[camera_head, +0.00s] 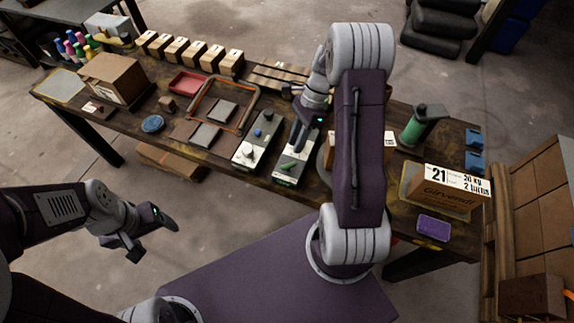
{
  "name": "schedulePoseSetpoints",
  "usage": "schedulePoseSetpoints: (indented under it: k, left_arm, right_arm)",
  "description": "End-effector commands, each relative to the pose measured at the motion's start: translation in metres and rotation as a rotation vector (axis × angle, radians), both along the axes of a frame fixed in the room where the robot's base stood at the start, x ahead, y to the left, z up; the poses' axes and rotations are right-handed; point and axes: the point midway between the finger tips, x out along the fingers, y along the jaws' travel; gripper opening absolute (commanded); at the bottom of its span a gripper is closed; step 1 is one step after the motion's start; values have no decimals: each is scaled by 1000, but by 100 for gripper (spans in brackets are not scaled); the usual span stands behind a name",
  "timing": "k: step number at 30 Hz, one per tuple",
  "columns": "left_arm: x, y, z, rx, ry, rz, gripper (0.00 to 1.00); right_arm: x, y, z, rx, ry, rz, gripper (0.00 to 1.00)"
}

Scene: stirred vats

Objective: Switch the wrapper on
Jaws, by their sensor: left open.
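Two light grey control boxes lie side by side on the dark wooden table. The left box (248,155) has a white knob and a small blue part on top. The right box (286,177) has a dark top part and green details. My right gripper (299,147) points down over the right box, and its fingers hide part of that box. I cannot tell whether they touch it or how wide they are apart. A green roll on a dark stand (413,130) stands further right; I cannot tell which item is the wrapper. My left gripper (154,239) is open and empty, off the table's front.
A cardboard box marked 21 (440,200) and a purple block (433,228) are at the table's right end. A red tray (188,83) and several small wooden boxes stand behind. My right arm hides the table's middle right.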

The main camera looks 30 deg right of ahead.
Motion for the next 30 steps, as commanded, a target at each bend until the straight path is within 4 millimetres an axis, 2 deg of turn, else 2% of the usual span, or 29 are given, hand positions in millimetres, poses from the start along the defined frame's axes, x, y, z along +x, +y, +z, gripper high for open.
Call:
schedulePoseSetpoints:
  k: [12, 16, 23, 24, 26, 27, 30]
  left_arm:
    - [0, 0, -8, 0, 0, 0, 76]
    - [0, 0, -8, 0, 0, 0, 76]
    - [0, 0, -8, 0, 0, 0, 76]
    - [0, 0, -8, 0, 0, 0, 76]
    - [0, 0, -8, 0, 0, 0, 76]
    - [0, 0, -8, 0, 0, 0, 76]
    - [0, 0, -8, 0, 0, 0, 76]
  right_arm:
    - [-12, 31, -69, 0, 2, 5, 25]
    - [-14, 36, -78, 0, 1, 5, 25]
    - [-13, 36, -80, -2, -1, 5, 25]
    - [-13, 36, -79, -2, -1, 5, 22]
    - [-13, 36, -79, -2, -1, 5, 5]
    - [-14, 36, -79, -2, -1, 5, 0]
    - [-14, 36, -79, -2, -1, 5, 0]
